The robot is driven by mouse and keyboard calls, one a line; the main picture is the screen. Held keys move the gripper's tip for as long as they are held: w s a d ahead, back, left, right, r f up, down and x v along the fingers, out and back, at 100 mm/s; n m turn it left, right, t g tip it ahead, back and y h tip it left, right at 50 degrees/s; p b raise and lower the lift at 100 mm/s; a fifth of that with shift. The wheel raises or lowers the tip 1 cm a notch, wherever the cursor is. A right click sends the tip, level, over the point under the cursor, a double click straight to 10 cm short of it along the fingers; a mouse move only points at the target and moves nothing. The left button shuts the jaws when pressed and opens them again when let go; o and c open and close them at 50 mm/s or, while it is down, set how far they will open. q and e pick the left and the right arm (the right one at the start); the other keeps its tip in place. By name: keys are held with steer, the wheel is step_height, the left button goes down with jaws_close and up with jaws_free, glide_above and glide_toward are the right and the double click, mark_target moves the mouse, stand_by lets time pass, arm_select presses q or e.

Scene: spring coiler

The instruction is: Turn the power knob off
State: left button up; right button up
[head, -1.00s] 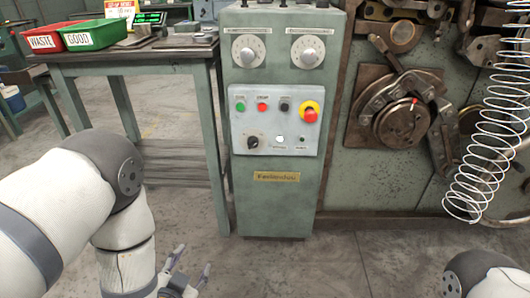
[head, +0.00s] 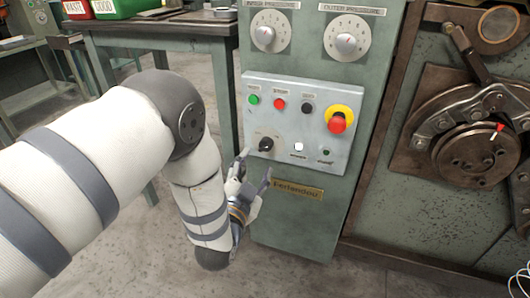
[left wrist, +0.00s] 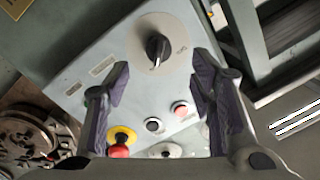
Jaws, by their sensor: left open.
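The black power knob (head: 266,144) sits on a pale plate at the lower left of the control panel (head: 297,124) in the head view. In the left wrist view the knob (left wrist: 157,48) shows at top centre, ahead of and between the fingers, with its pointer toward the lower part of the picture. My left gripper (head: 256,168) is open and empty, just below and in front of the knob in the head view, apart from it. Its two dark fingers (left wrist: 160,88) stand wide in the left wrist view. My right gripper is not in view.
A red emergency button (head: 337,123) on yellow, a green button (head: 253,99) and a red button (head: 279,104) are near the knob. Two white dials (head: 346,38) are above. A table (head: 190,30) stands at left; the coiler machine (head: 465,150) at right.

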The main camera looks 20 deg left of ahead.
mark_target(263, 150)
arm_select(q)
steer(key=w+b, duration=0.1)
steer(key=w, duration=0.5)
steer(key=shift+w+a+f, duration=0.1)
steer(key=shift+w+a, duration=0.05)
steer(key=shift+w, duration=0.25)
steer(key=c, duration=1.2)
